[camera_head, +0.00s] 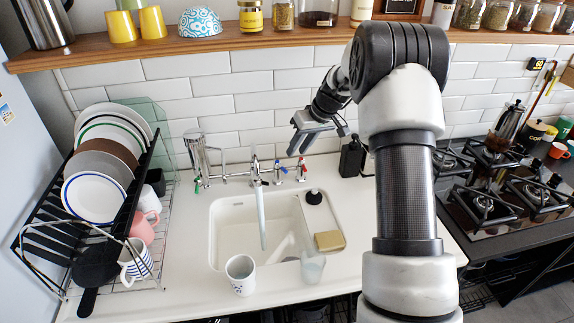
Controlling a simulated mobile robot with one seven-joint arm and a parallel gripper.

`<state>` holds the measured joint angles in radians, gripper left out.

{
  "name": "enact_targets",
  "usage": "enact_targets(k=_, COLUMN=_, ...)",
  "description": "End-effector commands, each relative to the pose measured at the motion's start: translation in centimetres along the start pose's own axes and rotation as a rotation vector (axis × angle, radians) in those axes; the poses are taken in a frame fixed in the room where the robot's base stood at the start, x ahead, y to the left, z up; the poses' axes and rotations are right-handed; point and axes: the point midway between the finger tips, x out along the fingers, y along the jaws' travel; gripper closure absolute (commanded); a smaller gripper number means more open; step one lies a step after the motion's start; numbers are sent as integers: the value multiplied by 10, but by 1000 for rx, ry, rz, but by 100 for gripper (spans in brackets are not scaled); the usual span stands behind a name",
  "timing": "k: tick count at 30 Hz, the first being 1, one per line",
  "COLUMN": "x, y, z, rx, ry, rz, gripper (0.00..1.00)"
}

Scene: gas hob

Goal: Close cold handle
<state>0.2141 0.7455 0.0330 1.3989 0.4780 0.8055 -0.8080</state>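A chrome tap (256,168) stands on the white counter behind the sink (214,225). A long pale vertical shape (262,220) runs from its spout down into the basin; I cannot tell if it is metal or water. Small tap handles with coloured marks (301,169) stand right of the spout, with another fitting (198,180) on the left. At this size I cannot tell for sure which is the cold handle or its position. My gripper (294,136) is in the air above the right-hand handles, apparently apart from them. Its finger opening is too small to judge.
A dish rack (60,258) with plates and cups stands left. A white patterned cup (240,274) and a clear glass (312,267) stand at the sink's front edge. A shelf (235,46) runs above; the hob (500,225) is right.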

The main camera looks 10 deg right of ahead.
Motion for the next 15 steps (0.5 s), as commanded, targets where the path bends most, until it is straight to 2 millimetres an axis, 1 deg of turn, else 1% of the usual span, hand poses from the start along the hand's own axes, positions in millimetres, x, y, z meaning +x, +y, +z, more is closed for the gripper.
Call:
enact_targets(k=1, x=13, y=-1, z=1, rx=0, ry=-4, rz=-3, gripper=73)
enact_targets(k=6, x=49, y=-1, z=1, rx=-2, ry=-3, rz=-1, gripper=73)
enact_targets(k=10, x=72, y=0, z=1, rx=0, ry=-3, rz=-1, gripper=73)
enact_targets(k=15, x=91, y=0, z=0, rx=-1, ry=-1, rz=0, gripper=73)
